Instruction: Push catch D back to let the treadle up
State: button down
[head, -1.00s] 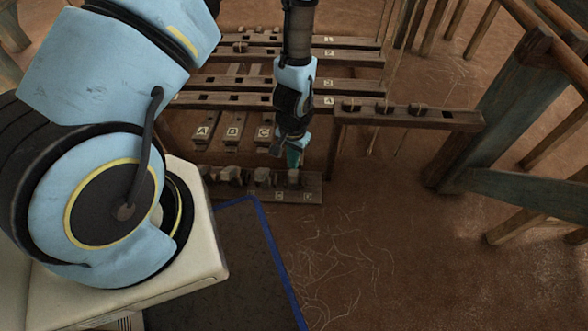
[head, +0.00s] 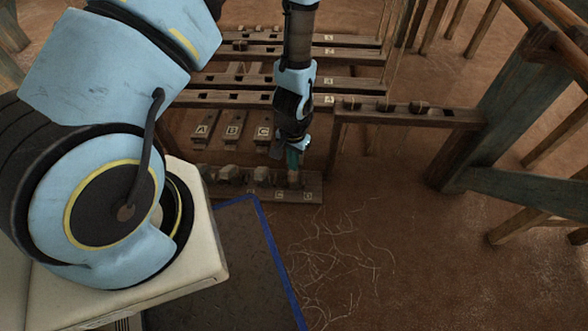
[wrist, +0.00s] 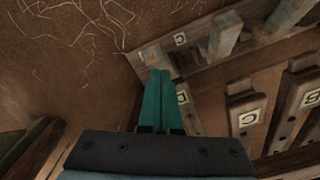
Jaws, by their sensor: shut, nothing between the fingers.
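My gripper (head: 293,162) is shut and empty, pointing down at the right end of the catch rail (head: 232,192). Its teal fingers (wrist: 160,75) also show in the wrist view, over the end of the rail. Catch D (head: 294,178) is a small upright block just under the fingertips, near the rail's D label. I cannot tell whether the fingers touch it. A pale label (wrist: 183,97) beside the fingers seems to be on treadle D, which is mostly hidden.
Treadles A (head: 203,130), B (head: 233,131) and C (head: 263,132) lie left of my gripper. Other catches (head: 230,173) stand along the rail to the left. A wooden beam (head: 410,115) and loom post (head: 490,110) stand at right. Floor with loose threads (head: 345,250) is open in front.

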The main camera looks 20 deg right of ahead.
jog(key=shift+f, duration=0.45)
